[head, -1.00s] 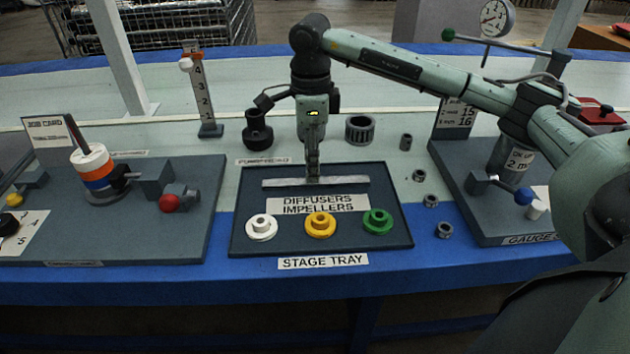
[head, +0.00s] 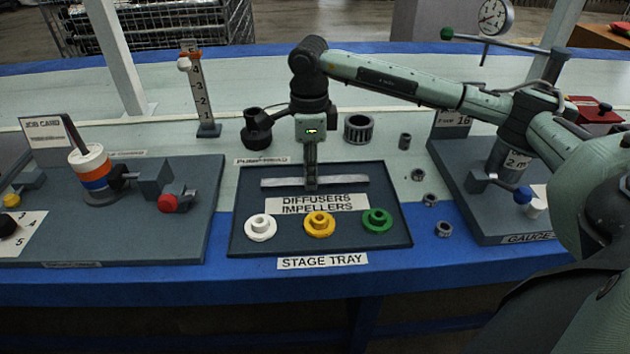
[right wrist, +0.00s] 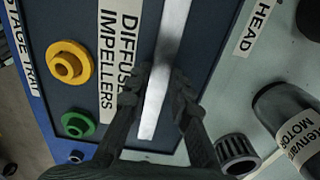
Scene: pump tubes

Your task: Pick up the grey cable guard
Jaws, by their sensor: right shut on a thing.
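The grey cable guard (head: 347,181) is a long, thin, flat bar lying across the back of the dark stage tray (head: 242,225), just above the "DIFFUSERS IMPELLERS" label. My right gripper (head: 311,184) points straight down at the middle of the guard and is shut on it. In the right wrist view the guard (right wrist: 150,122) runs between the two fingertips (right wrist: 158,88). It still appears to rest on the tray; I see no clear gap under it. My left gripper is not in view.
White (head: 260,227), yellow (head: 319,224) and green (head: 377,220) flanged rings sit at the tray's front. A slotted grey ring (head: 358,129) and a dark pump part (head: 256,128) stand behind. The gauge board (head: 480,215) lies right, with several small rings between.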

